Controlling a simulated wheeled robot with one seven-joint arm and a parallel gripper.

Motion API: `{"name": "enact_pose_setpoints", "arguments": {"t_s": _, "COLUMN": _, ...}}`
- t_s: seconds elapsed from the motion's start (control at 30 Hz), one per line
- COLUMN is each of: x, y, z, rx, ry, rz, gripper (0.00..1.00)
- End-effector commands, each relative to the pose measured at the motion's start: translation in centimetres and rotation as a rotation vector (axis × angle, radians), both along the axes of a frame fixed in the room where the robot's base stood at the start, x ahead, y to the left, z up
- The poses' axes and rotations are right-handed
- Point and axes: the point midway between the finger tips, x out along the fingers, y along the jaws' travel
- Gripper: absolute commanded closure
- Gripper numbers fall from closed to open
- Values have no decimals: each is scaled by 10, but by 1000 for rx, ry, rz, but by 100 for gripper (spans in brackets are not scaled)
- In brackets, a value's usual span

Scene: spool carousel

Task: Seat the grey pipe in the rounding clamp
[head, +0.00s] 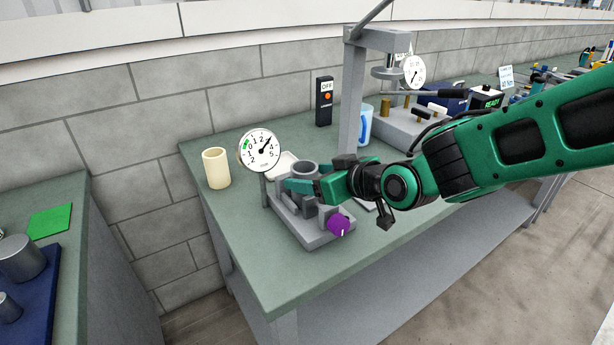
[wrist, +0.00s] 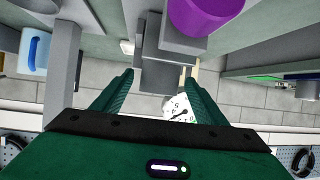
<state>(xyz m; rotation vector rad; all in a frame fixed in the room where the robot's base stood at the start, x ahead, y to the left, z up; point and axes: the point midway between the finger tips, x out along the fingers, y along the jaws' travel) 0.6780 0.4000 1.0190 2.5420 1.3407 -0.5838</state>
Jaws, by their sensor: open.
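The rounding clamp, a grey fixture, stands near the left end of the green bench, its base (head: 303,232) fitted with a purple knob (head: 339,225) and a round dial gauge (head: 259,150). In the wrist view, grey clamp blocks (wrist: 165,50) lie beyond the open fingers, with the purple knob (wrist: 205,14) above.
A cream cylinder (head: 216,168) stands left of the gauge. A grey post (head: 353,105) of a press, a blue-and-white mug (head: 364,125) and a black switch box (head: 324,101) stand behind. A separate bench at left holds a blue tray (head: 58,285) with grey cylinders.

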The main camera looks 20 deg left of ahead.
Motion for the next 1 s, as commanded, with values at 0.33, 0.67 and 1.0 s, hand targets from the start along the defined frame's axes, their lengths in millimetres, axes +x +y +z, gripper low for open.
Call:
{"name": "enact_pose_setpoints", "arguments": {"t_s": 0.33, "x": -30, "y": -45, "z": 28, "rx": 3, "ry": -3, "rz": -3, "gripper": 34}}
{"name": "enact_pose_setpoints", "arguments": {"t_s": 0.67, "x": -44, "y": -67, "z": 39, "rx": 2, "ry": -1, "rz": -2, "gripper": 34}}
{"name": "enact_pose_setpoints", "arguments": {"t_s": 1.0, "x": -43, "y": -73, "z": 39, "rx": -5, "ry": 4, "rz": -11, "gripper": 34}}
